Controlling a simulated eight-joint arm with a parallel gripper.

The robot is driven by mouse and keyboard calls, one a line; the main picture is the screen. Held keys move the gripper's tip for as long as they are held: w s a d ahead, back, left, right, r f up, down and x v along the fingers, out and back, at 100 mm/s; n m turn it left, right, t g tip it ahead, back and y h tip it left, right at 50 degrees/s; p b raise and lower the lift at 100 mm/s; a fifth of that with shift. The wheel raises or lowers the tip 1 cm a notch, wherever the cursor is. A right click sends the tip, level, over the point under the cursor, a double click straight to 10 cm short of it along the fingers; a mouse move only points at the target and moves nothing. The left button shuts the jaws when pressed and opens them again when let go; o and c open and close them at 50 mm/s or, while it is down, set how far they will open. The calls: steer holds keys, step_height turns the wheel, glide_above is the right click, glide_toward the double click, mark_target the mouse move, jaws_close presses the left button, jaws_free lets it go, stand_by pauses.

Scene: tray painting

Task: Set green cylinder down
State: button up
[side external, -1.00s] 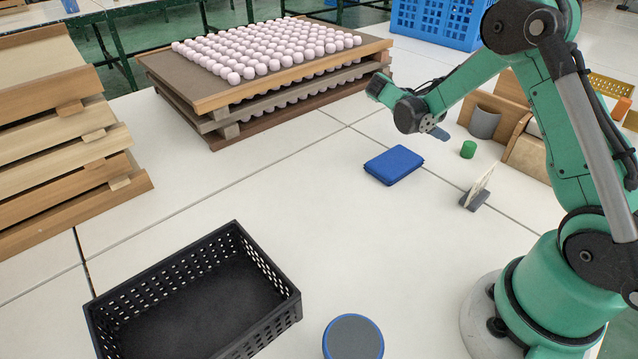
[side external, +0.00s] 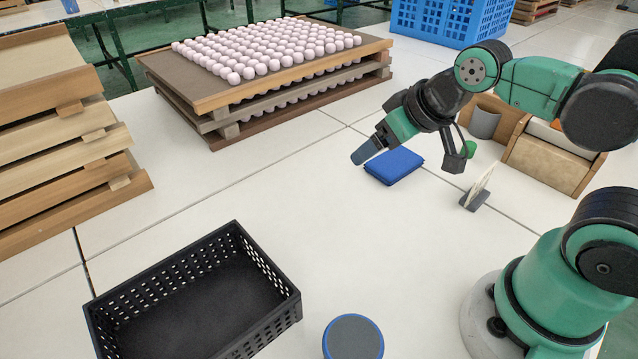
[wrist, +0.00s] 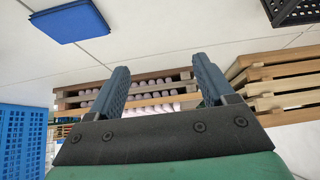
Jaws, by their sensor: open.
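The green cylinder (side external: 471,147) stands on the white table in the side external view, right of the blue flat box and in front of the grey cup. My arm partly hides it, and it is not in the wrist view. My gripper (side external: 362,157) is above the table near the left edge of the blue box, well left of the cylinder. In the wrist view my gripper (wrist: 160,75) has its two fingers wide apart with nothing between them.
A blue flat box (side external: 395,167) and a small card holder (side external: 475,200) lie nearby. Stacked trays (side external: 225,118) with pink pieces stand behind. A black crate (side external: 265,325) is front left, a blue-rimmed round object (side external: 353,340) beside it.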

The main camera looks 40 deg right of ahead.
steer(key=shift+d, duration=0.1)
stand_by(0.3)
steer(key=m+g, duration=0.3)
steer(key=g, duration=0.4)
glide_above(470, 143)
step_height(470, 143, down, 8)
steer(key=shift+w+r, duration=0.1)
step_height(470, 143, down, 5)
steer(key=shift+f, duration=0.35)
